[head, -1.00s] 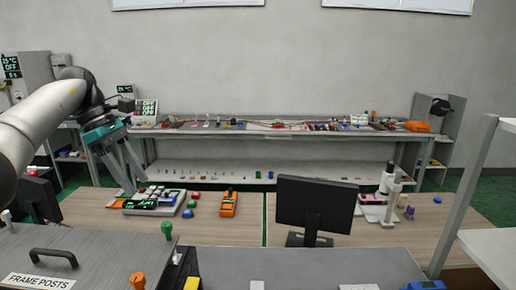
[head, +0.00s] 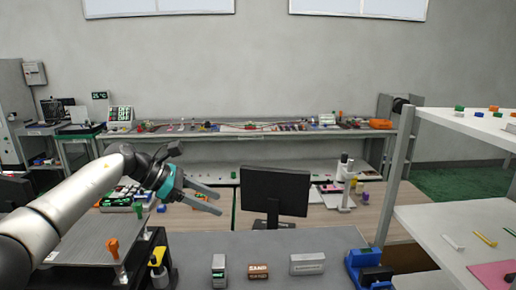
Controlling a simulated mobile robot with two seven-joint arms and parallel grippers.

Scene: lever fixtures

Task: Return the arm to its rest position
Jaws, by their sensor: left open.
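My left arm (head: 75,208) comes in from the left side of the head view, white with dark joints. My left gripper (head: 219,204) has a teal collar and two grey fingers, spread apart with nothing between them. It points right, above the desk area and left of the black monitor (head: 274,192). An orange-topped post (head: 112,248) stands below the forearm, at the grey panel (head: 75,242). The gripper is apart from it. The arm hides part of the panel and of the desk behind. My right gripper is not in view.
On the grey front bench, a yellow-and-black item (head: 158,268), a small green-and-white block (head: 219,270), a brown sand block (head: 258,272), a grey block (head: 307,264) and a blue device (head: 367,268) stand in a row. A white shelf unit (head: 460,220) is at right.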

